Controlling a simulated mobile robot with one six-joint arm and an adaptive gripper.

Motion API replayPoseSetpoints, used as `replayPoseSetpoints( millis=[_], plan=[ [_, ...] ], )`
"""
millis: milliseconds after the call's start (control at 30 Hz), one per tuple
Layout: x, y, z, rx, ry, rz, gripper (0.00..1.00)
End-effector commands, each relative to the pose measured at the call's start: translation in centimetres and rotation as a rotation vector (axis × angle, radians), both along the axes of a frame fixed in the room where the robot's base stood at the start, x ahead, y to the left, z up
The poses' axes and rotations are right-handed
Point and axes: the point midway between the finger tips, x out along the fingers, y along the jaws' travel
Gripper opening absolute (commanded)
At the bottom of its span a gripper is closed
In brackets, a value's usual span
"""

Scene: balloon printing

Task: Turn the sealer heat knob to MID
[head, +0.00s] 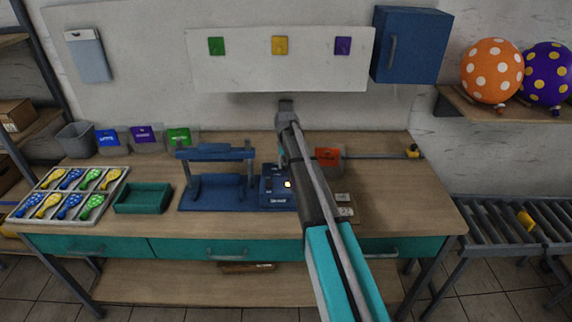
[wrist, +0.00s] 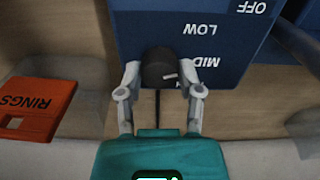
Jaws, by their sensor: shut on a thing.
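The sealer (head: 218,190) is a blue press on the bench, with a blue control box (head: 270,186) at its right side. In the wrist view the control panel (wrist: 235,45) carries upside-down labels OFF, LOW and MID. The dark round heat knob (wrist: 158,66) sits at the panel's near edge with a short white mark. The mark points right, roughly toward the MID label (wrist: 207,61); its exact alignment is hard to tell. My gripper (wrist: 162,78) is closed around the knob, one finger on each side. In the head view my arm hides the knob and fingers.
Close to the arm in the head view are the orange card's bin (head: 328,156) and a small tray (head: 344,208). A green tray (head: 143,198) lies left of the sealer.

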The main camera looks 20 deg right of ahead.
Motion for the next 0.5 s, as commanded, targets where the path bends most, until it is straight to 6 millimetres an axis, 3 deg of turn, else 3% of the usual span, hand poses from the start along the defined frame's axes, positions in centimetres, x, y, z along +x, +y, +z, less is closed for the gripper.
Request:
replayPoseSetpoints(
  millis=[500],
  plan=[
    [-0.05,0.02,-0.02,0.0,0.001,-0.258,0.0]
  ],
)
